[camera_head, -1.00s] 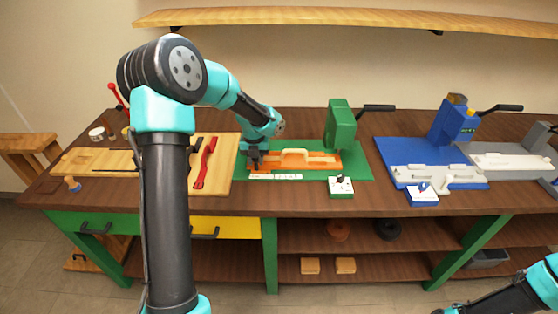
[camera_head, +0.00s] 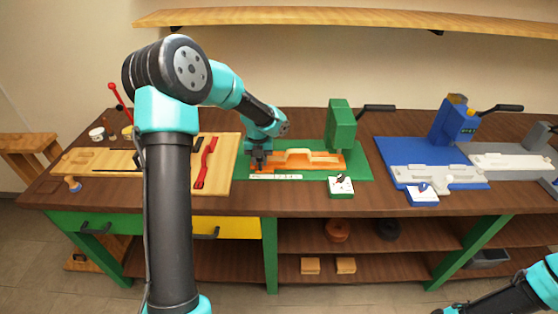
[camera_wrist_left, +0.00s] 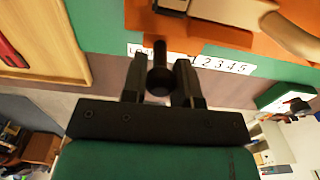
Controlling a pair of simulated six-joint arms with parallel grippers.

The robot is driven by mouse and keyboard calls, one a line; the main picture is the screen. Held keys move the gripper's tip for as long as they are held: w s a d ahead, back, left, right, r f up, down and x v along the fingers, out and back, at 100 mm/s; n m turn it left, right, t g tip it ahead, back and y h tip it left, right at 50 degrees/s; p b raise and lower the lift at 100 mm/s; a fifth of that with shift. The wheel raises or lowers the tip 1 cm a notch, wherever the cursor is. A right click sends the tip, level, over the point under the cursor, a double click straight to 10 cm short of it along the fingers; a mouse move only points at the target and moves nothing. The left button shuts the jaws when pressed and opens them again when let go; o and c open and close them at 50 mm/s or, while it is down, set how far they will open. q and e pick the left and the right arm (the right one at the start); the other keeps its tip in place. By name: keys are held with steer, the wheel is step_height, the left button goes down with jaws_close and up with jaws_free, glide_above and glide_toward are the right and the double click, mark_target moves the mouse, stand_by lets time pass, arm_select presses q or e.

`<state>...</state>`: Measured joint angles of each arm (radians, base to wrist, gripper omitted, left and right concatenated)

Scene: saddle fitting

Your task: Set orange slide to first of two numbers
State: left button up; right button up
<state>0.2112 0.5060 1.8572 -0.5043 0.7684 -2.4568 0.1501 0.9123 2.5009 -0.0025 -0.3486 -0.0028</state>
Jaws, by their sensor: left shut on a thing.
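The orange slide (camera_head: 318,162) lies on the green base plate (camera_head: 358,172), left of and partly under a green press (camera_head: 341,128). My left gripper (camera_head: 259,163) is at the slide's left end. In the left wrist view my left gripper (camera_wrist_left: 160,85) has its fingers on both sides of a dark round knob (camera_wrist_left: 158,80), shut on it. The knob's stem runs toward the orange part (camera_wrist_left: 190,45). A white number strip (camera_head: 276,177) lies along the plate's front; in the left wrist view the strip (camera_wrist_left: 222,65) shows 1 to 5, its left part hidden behind the knob and a finger.
A small white-topped green box (camera_head: 341,187) with a dark pointer stands at the plate's front right. A wooden board with a red tool (camera_head: 205,163) lies left. A blue fixture (camera_head: 400,155) stands right. Part of my right arm shows at the lower right.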

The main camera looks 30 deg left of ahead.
mark_target(269, 170)
arm_select(q)
steer(key=shift+w+d, duration=0.25)
steer(key=shift+d, duration=0.15)
steer(key=shift+w+d, duration=0.25)
steer(key=shift+d, duration=0.2)
stand_by(0.3)
steer(key=shift+w+d, duration=0.3)
steer(key=shift+d, duration=0.25)
steer(key=o, duration=0.7)
